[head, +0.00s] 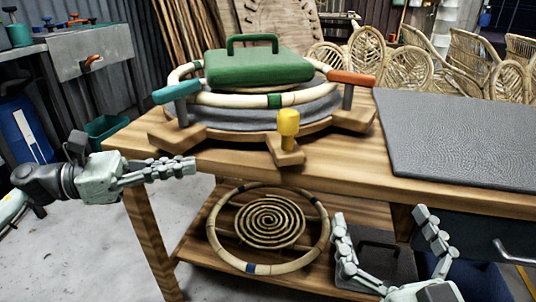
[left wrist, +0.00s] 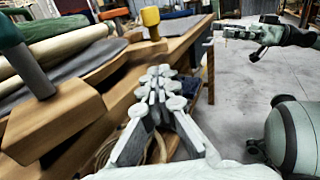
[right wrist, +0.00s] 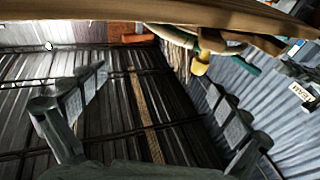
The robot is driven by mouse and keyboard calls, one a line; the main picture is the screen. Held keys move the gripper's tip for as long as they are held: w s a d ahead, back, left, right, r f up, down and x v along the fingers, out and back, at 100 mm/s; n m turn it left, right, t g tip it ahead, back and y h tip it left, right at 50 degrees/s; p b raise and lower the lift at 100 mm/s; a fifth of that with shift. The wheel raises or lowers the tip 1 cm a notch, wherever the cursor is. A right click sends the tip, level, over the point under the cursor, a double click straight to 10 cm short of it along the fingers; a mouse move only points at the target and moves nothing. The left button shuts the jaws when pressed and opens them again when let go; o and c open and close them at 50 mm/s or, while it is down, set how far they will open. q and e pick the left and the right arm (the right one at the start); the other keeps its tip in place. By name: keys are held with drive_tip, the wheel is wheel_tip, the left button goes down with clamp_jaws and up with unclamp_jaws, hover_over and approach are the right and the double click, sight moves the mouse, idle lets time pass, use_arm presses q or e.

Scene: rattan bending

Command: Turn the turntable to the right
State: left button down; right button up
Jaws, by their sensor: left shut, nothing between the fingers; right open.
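The turntable (head: 219,137) is a round grey disc on wooden arms at the left end of the workbench. It carries a pale rattan ring (head: 232,99) and a green block with a handle (head: 258,66). A teal handle (head: 177,92) is at its left, an orange handle (head: 351,78) at its right, and a yellow knob (head: 288,123) at the front. My left gripper (head: 192,166) is shut and empty, just in front of the bench edge below the teal handle. My right gripper (head: 380,213) is open and empty, low before the bench front, apart from the turntable.
The workbench (head: 345,165) has a dark grey mat (head: 460,140) on its right. A lower shelf holds a rattan ring with a spiral (head: 268,222) and a dark handled block (head: 375,262). A drawer (head: 480,245) is at right. Rattan chairs (head: 405,70) stand behind.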

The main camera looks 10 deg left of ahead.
use_arm(q)
approach(275, 154)
drive_tip(key=p+x, duration=0.1)
drive_tip(key=x, duration=0.5)
drive_tip(key=shift+w+p, duration=0.15)
drive_tip(key=shift+p, duration=0.25)
drive_tip(key=shift+w+d+f, duration=0.1)
drive_tip(key=shift+d, duration=0.2)
use_arm(e)
drive_tip(key=w+d+f+g+h, duration=0.1)
drive_tip(key=d+f+g+h, duration=0.1)
drive_tip(key=f, duration=0.7)
drive_tip(key=shift+d+g+h, duration=0.4)
drive_tip(key=shift+d+g, duration=0.4)
drive_tip(key=shift+g, duration=0.4)
